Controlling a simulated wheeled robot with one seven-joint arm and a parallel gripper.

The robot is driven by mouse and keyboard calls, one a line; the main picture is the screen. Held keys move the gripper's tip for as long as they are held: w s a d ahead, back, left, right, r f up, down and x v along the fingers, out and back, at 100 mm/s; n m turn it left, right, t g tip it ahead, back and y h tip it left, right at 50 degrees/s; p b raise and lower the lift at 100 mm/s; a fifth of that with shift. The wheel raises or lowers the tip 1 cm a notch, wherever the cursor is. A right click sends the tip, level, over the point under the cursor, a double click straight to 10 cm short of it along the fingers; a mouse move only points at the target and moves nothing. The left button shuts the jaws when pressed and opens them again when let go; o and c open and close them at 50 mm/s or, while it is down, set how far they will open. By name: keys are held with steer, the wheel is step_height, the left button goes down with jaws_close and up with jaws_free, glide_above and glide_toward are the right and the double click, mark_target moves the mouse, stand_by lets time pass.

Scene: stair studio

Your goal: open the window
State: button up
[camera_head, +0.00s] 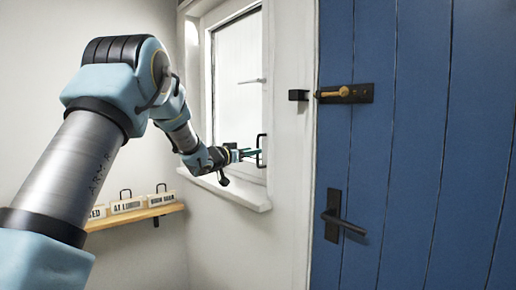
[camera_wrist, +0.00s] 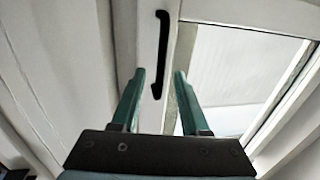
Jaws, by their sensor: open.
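The window (camera_head: 238,100) has a white frame and stands in the white wall left of the blue door. Its black handle (camera_head: 262,150) is upright on the lower part of the frame; it also shows in the wrist view (camera_wrist: 162,45) as a vertical bar. My gripper (camera_head: 250,153) reaches to the window beside the handle. In the wrist view my gripper (camera_wrist: 160,75) has its two green fingers apart, with nothing between them at the tips' base. The handle's lower end appears between the fingertips in that view. I cannot tell whether the fingers touch it.
A blue plank door (camera_head: 415,140) with a black lever handle (camera_head: 342,218) and a brass bolt (camera_head: 345,93) stands at the right. A white sill (camera_head: 235,192) juts out below the window. A wooden shelf (camera_head: 135,215) with several small signs is at lower left.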

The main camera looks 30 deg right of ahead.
steer(key=shift+p+x, duration=0.45)
steer(key=shift+x, duration=1.7)
jaws_close()
steer(key=shift+a, duration=0.1)
